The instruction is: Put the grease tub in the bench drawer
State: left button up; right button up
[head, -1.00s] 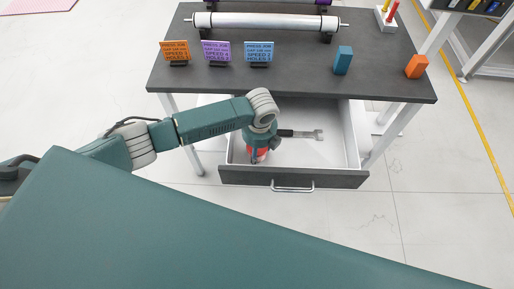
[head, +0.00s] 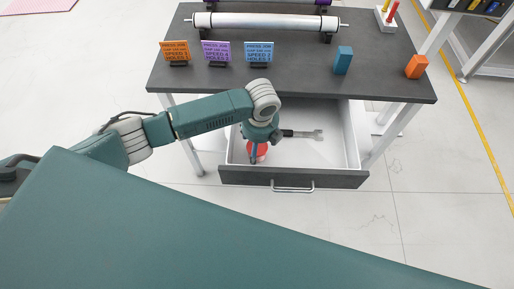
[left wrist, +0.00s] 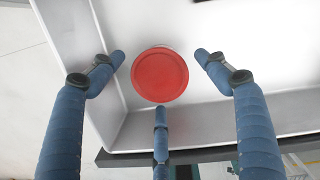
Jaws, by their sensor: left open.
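The grease tub, with a round red lid, stands inside the open bench drawer near its left front corner. It shows in the left wrist view (left wrist: 159,75) and partly in the head view (head: 262,149). The drawer (head: 335,150) is pulled out, with a white inside and a dark front with a handle. My left gripper (left wrist: 160,88) is open above the tub, its fingers spread around the lid with gaps visible. In the head view the left gripper (head: 256,150) hides part of the tub. My right gripper is not in view.
A grey wrench-like tool (head: 302,133) lies in the drawer right of the gripper. The dark bench top (head: 300,75) above holds orange, purple and blue signs, a blue block (head: 343,60), an orange block (head: 416,66) and a white roller (head: 265,21).

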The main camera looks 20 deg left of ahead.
pick_arm(q)
jog(key=r, duration=0.8)
jog(key=shift+s+d+r, duration=0.25)
jog(key=shift+s+d, duration=0.05)
jog(key=shift+s, duration=0.1)
